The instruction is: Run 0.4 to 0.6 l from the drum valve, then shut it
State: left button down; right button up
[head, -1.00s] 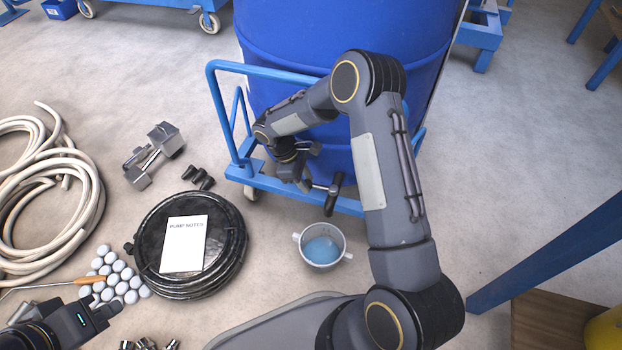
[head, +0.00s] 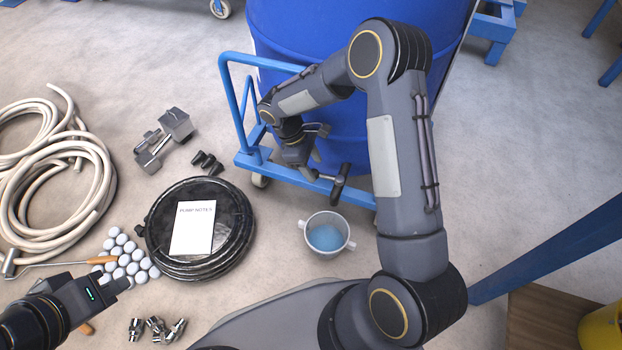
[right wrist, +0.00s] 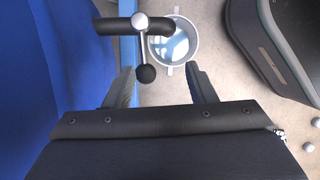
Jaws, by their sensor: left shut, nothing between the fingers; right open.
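The blue drum (head: 345,45) stands on a blue trolley. Its valve (head: 341,183) sticks out low at the front; in the right wrist view its black pipe (right wrist: 115,26) carries a metal lever with a black ball knob (right wrist: 146,73), lying across the pipe. A pale pot with two handles (head: 327,234) stands on the floor below, holding blue liquid. I cannot make out a stream. My right gripper (right wrist: 160,72) is open, its fingertips either side of the knob, nothing gripped. My left gripper (head: 127,284) is shut and empty, at the lower left.
A black coiled hose (head: 235,222) with a paper marked PUMP NOTES (head: 192,228) lies left of the pot. Beige hose (head: 75,215), several pale balls (head: 125,250) and metal fittings (head: 155,326) lie further left. The trolley's blue handle rail (head: 222,85) stands beside the drum.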

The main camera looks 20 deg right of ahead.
jog(key=s+a+r+p, duration=0.1)
jog(key=s+a+r, duration=0.1)
jog(key=s, duration=0.3)
jog(key=s+a+r+p, duration=0.2)
jog(key=s+r, duration=0.2)
jog(key=s, duration=0.1)
jog(key=shift+s+a+r, duration=0.2)
jog(key=shift+a+r, duration=0.15)
jog(key=shift+r, duration=0.05)
